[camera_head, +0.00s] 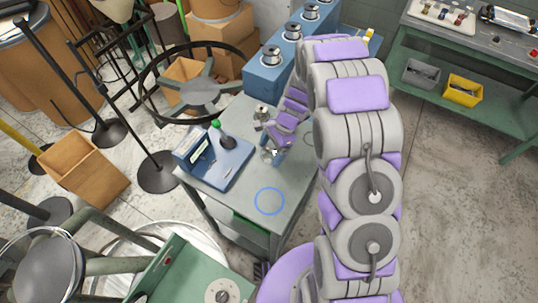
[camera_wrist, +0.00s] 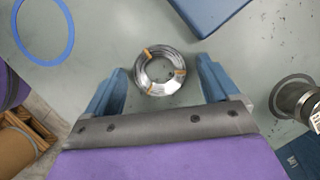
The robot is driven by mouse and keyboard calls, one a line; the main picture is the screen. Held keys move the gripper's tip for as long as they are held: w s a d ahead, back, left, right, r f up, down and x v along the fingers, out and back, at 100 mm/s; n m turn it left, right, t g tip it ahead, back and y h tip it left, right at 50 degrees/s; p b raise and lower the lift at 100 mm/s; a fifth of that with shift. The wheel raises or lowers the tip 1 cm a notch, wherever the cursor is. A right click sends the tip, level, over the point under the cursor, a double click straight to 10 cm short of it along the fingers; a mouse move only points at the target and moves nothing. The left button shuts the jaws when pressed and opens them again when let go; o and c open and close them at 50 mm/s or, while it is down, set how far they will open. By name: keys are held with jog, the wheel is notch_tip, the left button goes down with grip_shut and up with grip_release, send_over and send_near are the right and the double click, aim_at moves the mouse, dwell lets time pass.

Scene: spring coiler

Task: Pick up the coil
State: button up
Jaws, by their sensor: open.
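The coil (camera_wrist: 148,84) is a ring of silvery wire bound with several orange-brown ties. It lies flat on the grey-green tabletop in the wrist view. My gripper (camera_wrist: 160,66) is open, with one blue finger on each side of the coil. Gaps show between the fingers and the coil, so it is not gripped. In the head view my gripper (camera_head: 268,140) is low over the workbench (camera_head: 235,188). I cannot make out the coil clearly in that view.
A flat blue ring (camera_head: 270,201) lies on the bench; it also shows in the wrist view (camera_wrist: 44,64). A blue device with a green-knobbed lever (camera_head: 217,160) stands left of my gripper. A metal cylinder (camera_wrist: 298,98) stands close on the right in the wrist view.

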jog(key=shift+c, duration=0.4)
jog(key=c, duration=1.2)
jog(key=shift+r, duration=0.1)
